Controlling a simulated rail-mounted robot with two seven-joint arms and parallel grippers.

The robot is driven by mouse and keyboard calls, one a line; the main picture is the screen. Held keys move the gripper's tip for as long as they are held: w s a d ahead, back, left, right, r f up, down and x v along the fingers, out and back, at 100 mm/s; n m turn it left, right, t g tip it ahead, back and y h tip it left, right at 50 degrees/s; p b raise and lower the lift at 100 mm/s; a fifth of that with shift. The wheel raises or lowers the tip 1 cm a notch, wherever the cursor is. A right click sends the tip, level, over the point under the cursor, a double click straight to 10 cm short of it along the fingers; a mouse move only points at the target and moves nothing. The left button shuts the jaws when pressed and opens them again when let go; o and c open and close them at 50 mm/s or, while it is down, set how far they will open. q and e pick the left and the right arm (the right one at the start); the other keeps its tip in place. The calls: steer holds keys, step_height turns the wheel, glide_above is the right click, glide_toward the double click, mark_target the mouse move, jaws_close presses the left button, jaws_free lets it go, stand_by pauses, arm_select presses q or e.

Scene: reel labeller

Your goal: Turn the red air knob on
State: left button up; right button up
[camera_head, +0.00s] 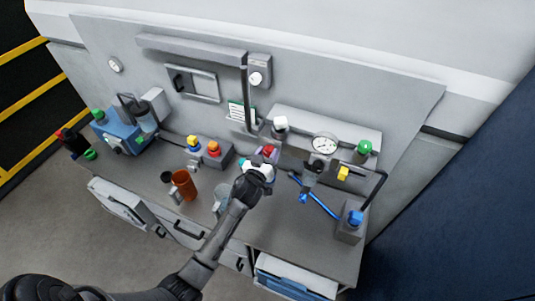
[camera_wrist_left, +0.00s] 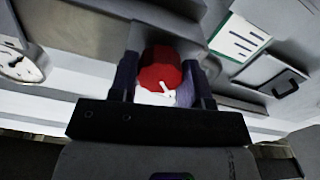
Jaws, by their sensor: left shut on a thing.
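The red air knob (camera_wrist_left: 160,72) shows in the left wrist view as a red faceted knob with a white pointer mark beneath it. My left gripper (camera_wrist_left: 163,82) has a dark finger on each side of the knob and is shut on it. In the head view, the left gripper (camera_head: 258,172) is at the middle of the bench, and the knob's red top (camera_head: 267,150) shows just beyond it. The gripper hides most of the knob there. My right gripper is not in view.
A round gauge (camera_head: 324,143) and a yellow knob (camera_head: 343,173) stand to the right, with a blue hose (camera_head: 318,198). Left of the gripper are a grey box with yellow and orange-red buttons (camera_head: 214,148) and a brown cup (camera_head: 184,186). A drawer (camera_head: 290,278) stands open at the front.

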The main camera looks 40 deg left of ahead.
arm_select(q)
steer(key=c, duration=0.3)
steer(key=m, duration=0.3)
steer(key=shift+m, duration=0.3)
steer(key=m, duration=0.4)
steer(key=shift+m, duration=0.3)
steer(key=m, duration=0.3)
steer(key=shift+m, duration=0.3)
steer(key=m, duration=0.3)
steer(key=shift+m+p, duration=0.3)
steer(key=shift+m, duration=1.2)
